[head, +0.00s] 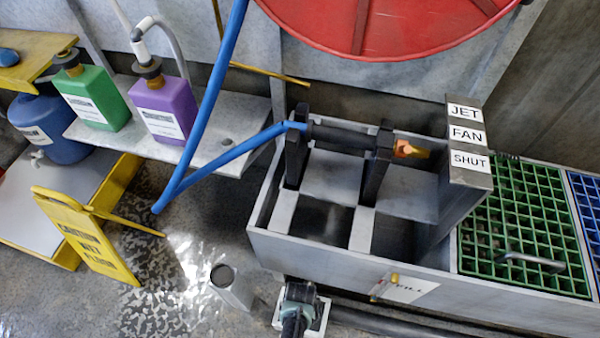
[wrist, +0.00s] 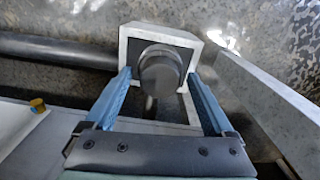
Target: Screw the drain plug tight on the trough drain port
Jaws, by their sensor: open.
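The drain plug (wrist: 160,68), a dark grey round knob, sits at the pale square block of the drain port (wrist: 186,36) in the wrist view. My gripper (wrist: 159,78) is open, one blue finger on each side of the plug, with a gap visible at both sides. How far the plug is screwed in cannot be told. In the head view my gripper (head: 300,294) is low at the trough's front, over the pale port block (head: 320,318), and hides the plug. The grey metal trough (head: 330,256) stands behind it.
A grey post with a round top (head: 232,286) stands left of the port. A dark pipe (head: 385,322) runs right along the floor. A yellow wet-floor sign (head: 85,235) and a blue hose (head: 205,115) are further left.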

